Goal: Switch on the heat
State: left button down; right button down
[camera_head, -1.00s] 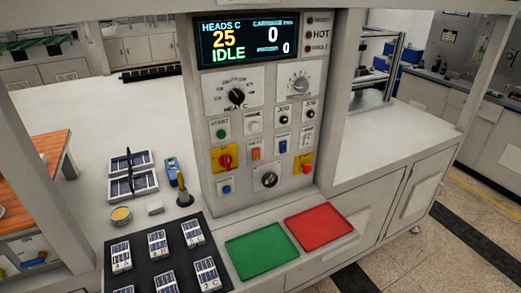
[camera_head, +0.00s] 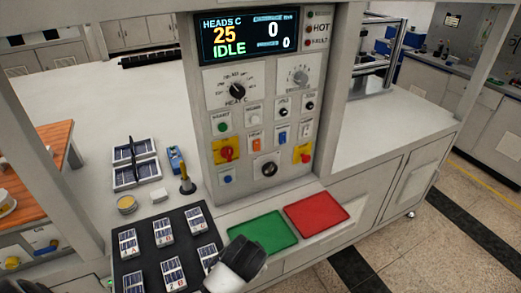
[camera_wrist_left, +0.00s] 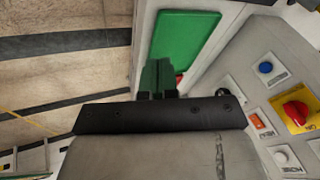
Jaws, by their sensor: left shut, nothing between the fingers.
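The control panel (camera_head: 206,120) stands upright at the centre of the head view. Its display (camera_head: 248,36) reads HEADS C 25 and IDLE. A black knob (camera_head: 237,91) marked HEAT C sits below it. The orange rocker also shows in the left wrist view (camera_wrist_left: 257,122). There my left gripper (camera_wrist_left: 158,78) is shut and empty, near the green tray and apart from the panel.
The green tray (camera_head: 262,233) and red tray (camera_head: 317,214) lie in front of the panel. A dark mat (camera_head: 150,225) with several labelled packs lies left of them. A yellow-handled tool (camera_head: 186,180) stands close to the panel's left side. The white bench behind is mostly clear.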

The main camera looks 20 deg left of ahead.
pick_arm(q)
jog(key=w+r+m+t+y, duration=0.1)
jog(key=w+r+y, duration=0.2)
jog(key=w+r, duration=0.5)
jog(key=w+a+r+m+t+y, duration=0.1)
jog(key=w+r, duration=0.7)
jog(key=w, duration=0.8)
jog(key=shift+a+m+y, duration=0.25)
jog(key=shift+m+y, duration=0.45)
jog(key=shift+y, duration=0.3)
jog(key=shift+f, duration=0.2)
